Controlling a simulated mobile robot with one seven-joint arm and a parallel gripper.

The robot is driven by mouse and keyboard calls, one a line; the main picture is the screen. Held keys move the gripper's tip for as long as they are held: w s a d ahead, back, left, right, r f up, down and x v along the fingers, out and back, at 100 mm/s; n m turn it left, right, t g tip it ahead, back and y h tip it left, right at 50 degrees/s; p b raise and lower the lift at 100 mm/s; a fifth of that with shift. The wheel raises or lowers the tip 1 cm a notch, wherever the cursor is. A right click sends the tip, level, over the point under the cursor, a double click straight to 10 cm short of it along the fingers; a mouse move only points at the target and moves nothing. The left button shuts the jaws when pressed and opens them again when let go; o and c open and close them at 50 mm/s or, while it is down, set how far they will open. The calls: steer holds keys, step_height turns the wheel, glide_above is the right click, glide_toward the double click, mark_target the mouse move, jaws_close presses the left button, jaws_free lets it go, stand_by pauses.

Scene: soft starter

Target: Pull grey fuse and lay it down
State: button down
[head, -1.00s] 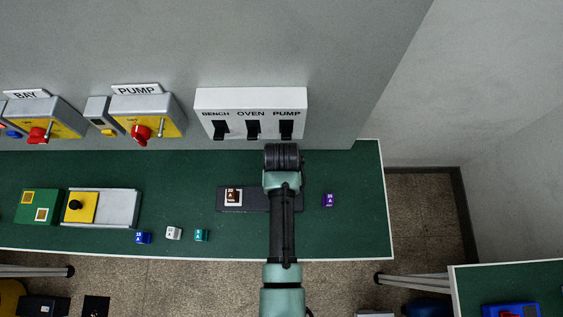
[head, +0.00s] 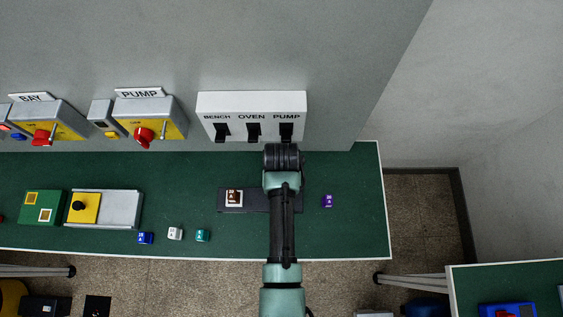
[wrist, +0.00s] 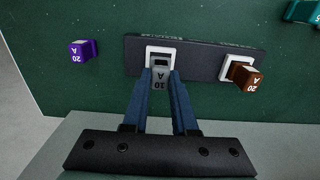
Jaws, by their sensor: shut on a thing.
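The grey fuse (wrist: 159,77), marked 20 A, is between the blue fingers of my gripper (wrist: 160,80) in the wrist view. My gripper is shut on it. The fuse is at a white-framed socket (wrist: 162,50) of the dark fuse base; I cannot tell whether it is still seated or just above. In the head view my arm hides the grey fuse and my fingertips. The dark fuse base (head: 254,208) lies on the green bench, and a brown fuse (head: 233,196) stands in its left socket.
A purple fuse (head: 328,201) lies right of the base. Blue (head: 145,238), white (head: 175,233) and teal (head: 203,236) fuses stand near the front edge. The green bench top (head: 355,225) is clear at the right. A white switch panel (head: 252,103) is on the wall behind.

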steer(key=shift+r+p, duration=2.3)
steer(key=shift+r, duration=0.1)
